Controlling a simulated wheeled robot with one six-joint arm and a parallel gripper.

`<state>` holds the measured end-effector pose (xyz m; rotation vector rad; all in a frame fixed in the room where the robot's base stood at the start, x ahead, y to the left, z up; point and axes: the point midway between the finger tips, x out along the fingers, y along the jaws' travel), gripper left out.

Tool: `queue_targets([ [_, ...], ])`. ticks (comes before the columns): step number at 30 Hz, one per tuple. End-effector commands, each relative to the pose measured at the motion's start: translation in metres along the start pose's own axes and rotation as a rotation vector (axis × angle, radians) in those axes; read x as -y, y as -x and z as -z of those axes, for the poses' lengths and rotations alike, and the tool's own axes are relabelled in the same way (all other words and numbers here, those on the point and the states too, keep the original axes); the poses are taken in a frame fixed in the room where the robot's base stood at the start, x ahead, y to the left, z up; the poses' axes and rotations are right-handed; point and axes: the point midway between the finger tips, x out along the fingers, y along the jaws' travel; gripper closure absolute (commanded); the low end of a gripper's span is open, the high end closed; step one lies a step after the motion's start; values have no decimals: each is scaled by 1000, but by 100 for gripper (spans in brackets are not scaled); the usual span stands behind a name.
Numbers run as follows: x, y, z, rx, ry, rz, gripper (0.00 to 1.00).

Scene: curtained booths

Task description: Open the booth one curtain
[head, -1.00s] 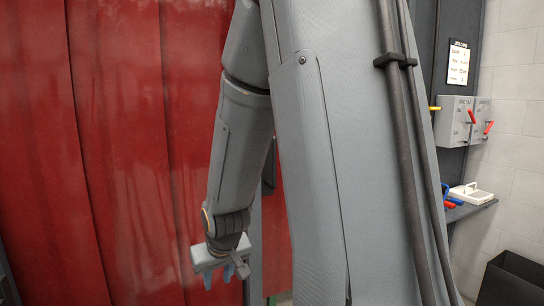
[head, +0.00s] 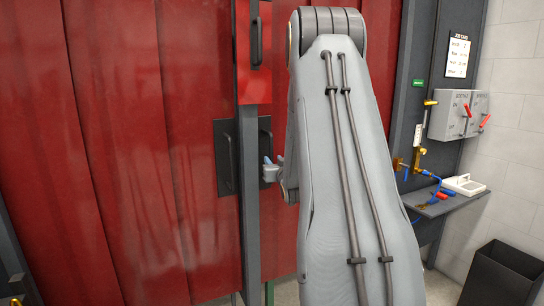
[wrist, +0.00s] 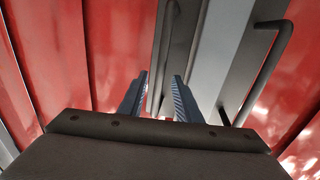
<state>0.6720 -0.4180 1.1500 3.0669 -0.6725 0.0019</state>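A red strip curtain (head: 130,150) fills the left of the head view. At its right edge is a dark plate with an upright pull handle (head: 228,156). A grey post (head: 249,200) stands beside it, with another dark handle (head: 265,150) and red curtain on its other side. I cannot read which curtain is booth one. My gripper (head: 270,168) is beside the post at handle height. In the wrist view, my gripper (wrist: 153,100) has its fingers apart; a dark upright bar (wrist: 174,50) shows ahead between them, and a bent handle (wrist: 268,70) stands to their right. Contact is unclear.
A red panel with a black handle (head: 254,50) is on the upper post. To the right are grey switch boxes (head: 456,115), brass valves with a blue hose (head: 425,175), a shelf (head: 448,203) and a black bin (head: 502,275). Some floor shows at bottom right.

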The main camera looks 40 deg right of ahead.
Motion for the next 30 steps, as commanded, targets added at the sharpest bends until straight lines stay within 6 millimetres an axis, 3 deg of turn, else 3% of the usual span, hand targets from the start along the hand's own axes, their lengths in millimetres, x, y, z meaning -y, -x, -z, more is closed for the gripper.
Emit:
queue_targets([
  [9, 0, -39, 1, 0, 0, 0, 69],
  [20, 0, -44, 0, 2, 0, 0, 69],
  [25, 0, -44, 0, 2, 0, 0, 98],
  [30, 0, -44, 0, 2, 0, 0, 100],
])
